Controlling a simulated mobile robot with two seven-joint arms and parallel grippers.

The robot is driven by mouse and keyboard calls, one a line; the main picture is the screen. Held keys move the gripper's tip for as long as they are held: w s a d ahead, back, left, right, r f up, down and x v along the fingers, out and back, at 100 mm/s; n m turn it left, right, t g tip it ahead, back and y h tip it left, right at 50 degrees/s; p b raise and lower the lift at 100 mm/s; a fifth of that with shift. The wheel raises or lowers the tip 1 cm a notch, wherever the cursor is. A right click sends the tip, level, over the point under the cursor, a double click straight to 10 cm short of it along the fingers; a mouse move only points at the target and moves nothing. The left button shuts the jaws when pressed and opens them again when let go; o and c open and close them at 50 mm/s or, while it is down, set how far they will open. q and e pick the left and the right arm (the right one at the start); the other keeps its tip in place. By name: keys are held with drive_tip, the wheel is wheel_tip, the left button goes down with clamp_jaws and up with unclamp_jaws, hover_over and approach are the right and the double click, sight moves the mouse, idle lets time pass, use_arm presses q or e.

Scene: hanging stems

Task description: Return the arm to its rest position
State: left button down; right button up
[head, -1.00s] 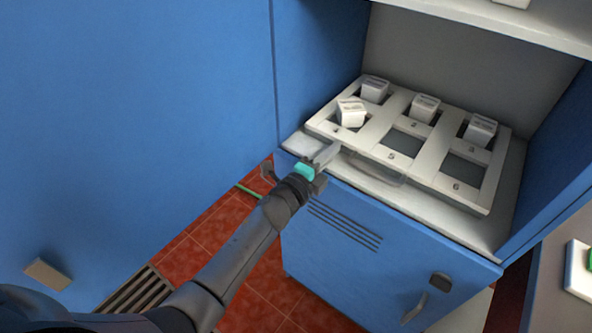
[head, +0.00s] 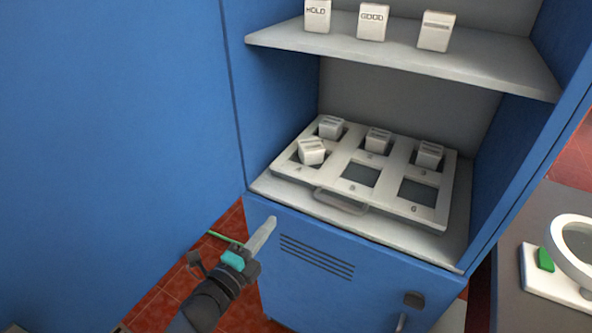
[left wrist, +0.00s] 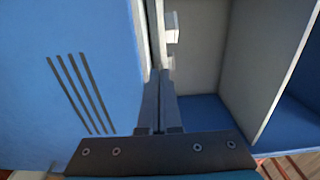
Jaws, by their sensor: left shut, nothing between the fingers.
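My left gripper (head: 262,232) is shut and empty in the head view. It is in front of the blue cabinet's lower door, below the shelf with the tray, apart from the tray. In the left wrist view its closed fingers (left wrist: 160,100) point toward the cabinet opening. My left arm comes up from the bottom edge. My right gripper is not in view.
A white numbered tray (head: 285,165) with a handle sits in the blue cabinet (head: 300,255), holding several white blocks. Three labelled blocks stand on the upper shelf (head: 400,58). A round magnifier (head: 573,240) stands on a dark table at right. Red floor shows at lower left.

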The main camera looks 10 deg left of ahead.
use_arm(q)
drive_tip(key=s+a+f+n+g+y, duration=0.25)
drive_tip(key=s+f+n, duration=0.3)
drive_tip(key=f, duration=0.65)
drive_tip(key=s+a+f+n+g+y, duration=0.15)
drive_tip(key=s+f+n+g, duration=0.35)
drive_tip(key=f, duration=0.8)
drive_tip(key=s+f+n+g, duration=0.3)
drive_tip(key=s+f, duration=0.2)
drive_tip(key=s, duration=0.5)
drive_tip(key=s+f+n+g+y, duration=0.1)
drive_tip(key=s+f, duration=0.4)
drive_tip(key=s, duration=0.5)
drive_tip(key=s+f+n+g, duration=0.4)
drive_tip(key=s+f, duration=0.1)
drive_tip(key=s, duration=0.6)
drive_tip(key=shift+a+f+n+g+y, duration=0.25)
drive_tip(key=shift+n+g+y, duration=0.05)
drive_tip(key=shift+n+g, duration=0.05)
drive_tip(key=shift+s, duration=0.1)
